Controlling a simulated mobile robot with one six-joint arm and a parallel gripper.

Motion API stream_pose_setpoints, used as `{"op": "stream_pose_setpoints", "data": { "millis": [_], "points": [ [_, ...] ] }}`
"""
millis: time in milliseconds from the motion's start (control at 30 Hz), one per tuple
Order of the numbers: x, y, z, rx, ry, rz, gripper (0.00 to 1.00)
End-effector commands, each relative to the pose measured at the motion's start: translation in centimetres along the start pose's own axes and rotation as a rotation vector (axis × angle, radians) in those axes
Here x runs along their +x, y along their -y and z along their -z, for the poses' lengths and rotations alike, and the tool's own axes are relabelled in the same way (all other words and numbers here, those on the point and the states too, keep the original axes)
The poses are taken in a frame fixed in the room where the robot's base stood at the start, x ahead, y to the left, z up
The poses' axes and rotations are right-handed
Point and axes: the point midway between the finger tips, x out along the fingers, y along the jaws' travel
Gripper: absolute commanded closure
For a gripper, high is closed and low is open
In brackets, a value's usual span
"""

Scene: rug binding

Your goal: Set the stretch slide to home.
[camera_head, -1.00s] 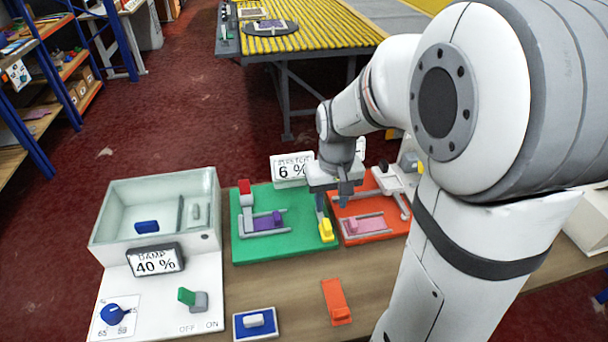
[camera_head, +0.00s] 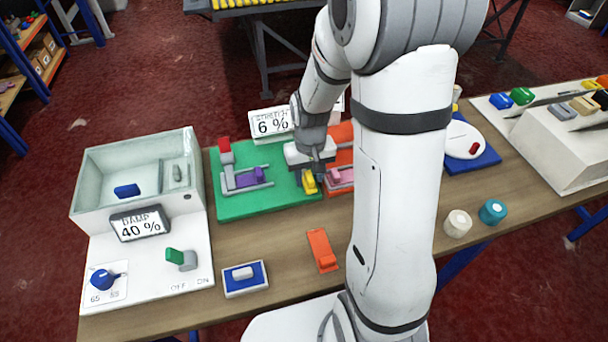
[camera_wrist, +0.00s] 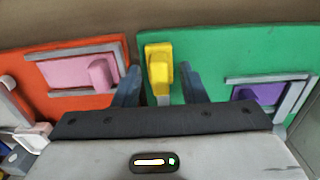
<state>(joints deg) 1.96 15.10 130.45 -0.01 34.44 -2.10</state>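The stretch slide appears to be the yellow handle (camera_head: 309,182) at the near right corner of the green board (camera_head: 235,205). A sign (camera_head: 271,121) behind the board reads 6 %; its upper word is hard to read. My gripper (camera_head: 316,176) is down at the yellow handle. In the wrist view my gripper (camera_wrist: 159,88) is open, with one finger on each side of the yellow handle (camera_wrist: 158,65). A small gap shows beside each finger; contact lower down is hidden. Part of the slide's track is hidden by my gripper.
A purple block (camera_head: 250,176) in a grey frame is on the green board. The orange board (camera_wrist: 50,95) with a pink block (camera_wrist: 98,74) is close beside it. A damp tank (camera_head: 85,195) reading 40 % stands left. An orange lever (camera_head: 322,250) lies in front.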

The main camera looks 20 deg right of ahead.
Motion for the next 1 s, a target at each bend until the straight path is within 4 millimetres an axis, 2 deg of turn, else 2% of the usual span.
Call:
{"op": "stream_pose_setpoints", "data": {
  "millis": [100,567,900,1000],
  "points": [
    [-0.02,-0.02,0.0,0.0,0.0,0.0,0.63],
    [-0.04,-0.06,0.01,0.001,0.0,0.0,1.0],
    [-0.05,-0.06,0.01,0.002,0.0,0.0,1.0],
    [-0.01,0.59,0.05,0.0,0.0,0.0,1.0]
  ]
}}
